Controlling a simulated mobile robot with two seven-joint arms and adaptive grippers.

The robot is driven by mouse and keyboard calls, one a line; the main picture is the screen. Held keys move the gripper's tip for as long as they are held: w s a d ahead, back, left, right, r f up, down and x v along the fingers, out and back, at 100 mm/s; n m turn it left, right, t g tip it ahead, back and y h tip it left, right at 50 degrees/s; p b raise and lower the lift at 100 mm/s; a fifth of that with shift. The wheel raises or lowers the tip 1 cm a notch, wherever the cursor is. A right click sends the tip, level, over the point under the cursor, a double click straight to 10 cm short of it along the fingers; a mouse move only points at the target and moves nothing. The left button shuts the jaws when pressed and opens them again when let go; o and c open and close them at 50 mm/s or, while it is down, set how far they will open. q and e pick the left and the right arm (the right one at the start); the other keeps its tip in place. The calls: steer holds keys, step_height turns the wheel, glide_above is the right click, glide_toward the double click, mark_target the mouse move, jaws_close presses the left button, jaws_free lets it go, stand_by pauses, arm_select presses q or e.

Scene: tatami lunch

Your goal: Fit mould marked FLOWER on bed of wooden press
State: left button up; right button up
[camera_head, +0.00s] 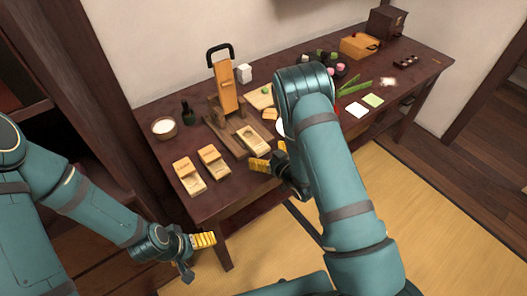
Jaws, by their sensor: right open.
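The wooden press (226,90), with a black handle, stands upright at the table's left half. Its dark bed (222,136) runs forward. A pale mould with an oval hollow (253,139) lies at the front right of the bed; I cannot tell if it is seated. Two more pale moulds, a left one (189,177) and a right one (214,161), lie on the table left of the press. No marking is readable. My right gripper (271,157) is open and empty, just in front of the hollowed mould. My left gripper (203,240) is low, off the table's front; its opening is unclear.
A bowl of white stuff (164,128) and a dark bottle (188,113) stand at the left back. An orange box (359,45), a dark chest (387,23) and green leaves (355,87) are on the right. My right arm hides the table's middle.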

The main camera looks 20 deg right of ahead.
steer(key=v, duration=1.1)
steer(key=s+a+f+m+g+h, duration=0.1)
steer(key=s+a+f+m+g, duration=0.4)
steer(key=s+a+f+g, duration=0.3)
steer(key=s+a+g, duration=0.3)
steer(key=s+g, duration=0.1)
steer(key=g, duration=0.1)
steer(key=shift+s+m+h, duration=0.25)
steer(key=shift+m+h, duration=0.05)
